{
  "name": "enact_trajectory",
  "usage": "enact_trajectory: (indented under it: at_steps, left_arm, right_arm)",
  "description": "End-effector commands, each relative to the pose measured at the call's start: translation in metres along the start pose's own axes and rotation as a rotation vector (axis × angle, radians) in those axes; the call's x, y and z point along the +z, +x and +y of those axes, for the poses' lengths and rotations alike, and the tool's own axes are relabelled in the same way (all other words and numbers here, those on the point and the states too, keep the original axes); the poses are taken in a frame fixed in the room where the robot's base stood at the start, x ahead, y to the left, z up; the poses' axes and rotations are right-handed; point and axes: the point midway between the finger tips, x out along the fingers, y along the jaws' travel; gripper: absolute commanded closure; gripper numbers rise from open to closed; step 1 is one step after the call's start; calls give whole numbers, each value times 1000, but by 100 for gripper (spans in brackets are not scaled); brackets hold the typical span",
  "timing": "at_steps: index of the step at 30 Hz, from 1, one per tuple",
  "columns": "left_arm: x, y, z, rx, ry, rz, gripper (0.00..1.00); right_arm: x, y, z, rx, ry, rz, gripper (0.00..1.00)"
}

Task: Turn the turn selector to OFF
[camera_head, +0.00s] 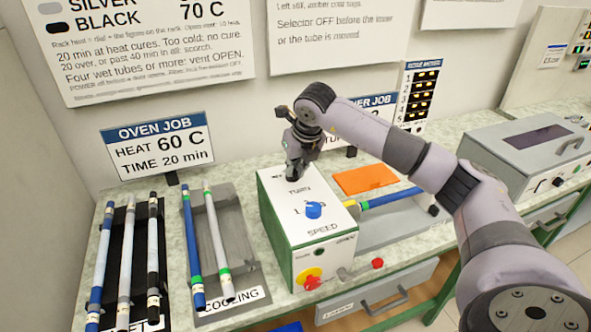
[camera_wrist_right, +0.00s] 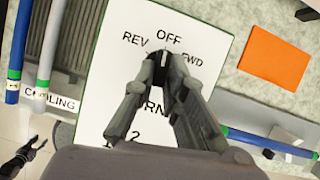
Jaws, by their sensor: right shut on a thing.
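The white control box (camera_head: 285,232) stands on the bench, with the TURN label on its top. My right gripper (camera_head: 293,176) comes down from above onto the far part of that top. In the right wrist view its fingertips (camera_wrist_right: 163,62) are shut on the turn selector, just below the OFF label (camera_wrist_right: 168,40), between REV and FWD. The fingers hide most of the selector, so I cannot tell which mark it points to. A dark gripper-like shape (camera_wrist_right: 25,155) at the lower left of the wrist view looks like my left gripper; its jaws are unclear.
A blue SPEED knob (camera_head: 314,210) and a red button (camera_head: 312,283) are on the box. A cooling rack (camera_head: 225,240) with rods stands left of it. An orange sheet (camera_head: 365,180) and a blue rod (camera_head: 395,196) lie to the right. A grey oven (camera_head: 535,150) is farther right.

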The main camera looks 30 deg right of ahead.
Motion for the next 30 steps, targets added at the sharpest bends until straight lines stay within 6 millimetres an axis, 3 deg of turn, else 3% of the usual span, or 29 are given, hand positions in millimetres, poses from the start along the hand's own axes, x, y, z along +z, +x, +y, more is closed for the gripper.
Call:
enact_trajectory:
  at_steps: [9, 24, 25, 30]
  left_arm:
    - [1, 5, 0, 0, 0, 0, 60]
    - [1, 5, 0, 0, 0, -1, 60]
    - [1, 5, 0, 0, 0, -1, 60]
    - [1, 5, 0, 0, 0, -1, 60]
  right_arm:
    - [1, -1, 1, -40, 98, -3, 100]
    - [2, -2, 1, -47, 113, -4, 100]
    - [2, -2, 1, -46, 113, -4, 87]
    - [1, -1, 1, -46, 112, -2, 76]
